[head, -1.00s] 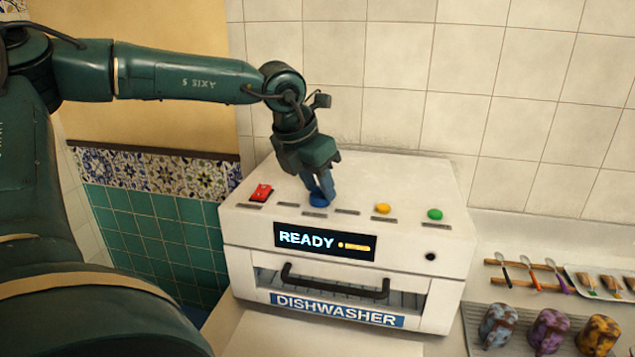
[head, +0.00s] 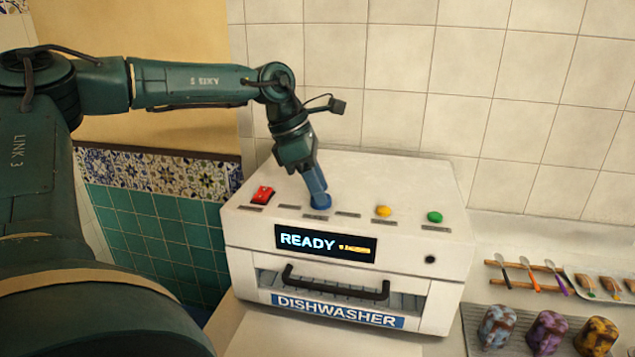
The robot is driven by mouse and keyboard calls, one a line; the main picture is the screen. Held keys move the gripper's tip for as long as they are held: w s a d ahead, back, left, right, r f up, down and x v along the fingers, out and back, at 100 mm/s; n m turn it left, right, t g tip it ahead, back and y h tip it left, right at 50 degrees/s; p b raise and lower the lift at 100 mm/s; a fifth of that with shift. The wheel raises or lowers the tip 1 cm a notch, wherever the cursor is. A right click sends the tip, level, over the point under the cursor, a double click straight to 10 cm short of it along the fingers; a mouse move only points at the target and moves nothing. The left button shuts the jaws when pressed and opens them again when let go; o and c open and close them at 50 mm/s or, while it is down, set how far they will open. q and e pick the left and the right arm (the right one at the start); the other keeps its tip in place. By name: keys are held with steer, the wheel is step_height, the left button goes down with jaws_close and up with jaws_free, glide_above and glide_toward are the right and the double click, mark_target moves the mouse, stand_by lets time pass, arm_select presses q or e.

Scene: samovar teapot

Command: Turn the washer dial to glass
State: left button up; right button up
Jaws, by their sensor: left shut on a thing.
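The white dishwasher (head: 245,232) stands against the tiled wall, with a display (head: 325,243) that reads READY on its front. A blue dial (head: 319,203) sits on its top, left of the middle. My left gripper (head: 319,196) points down at the dial and is shut on it; the fingers hide part of the dial. The dial's pointer and the label markings are too small to read. My right gripper is not in view.
A red switch (head: 263,194) lies left of the dial; a yellow button (head: 383,211) and a green button (head: 434,217) lie to its right. A black door handle (head: 335,285) juts from the front.

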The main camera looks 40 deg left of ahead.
arm_select(q)
steer(key=shift+m+g, duration=0.3)
steer(key=shift+m, duration=0.7)
steer(key=o, duration=1)
steer(key=v, duration=1.3)
steer(key=shift+a, duration=0.25)
steer(key=shift+w, duration=0.15)
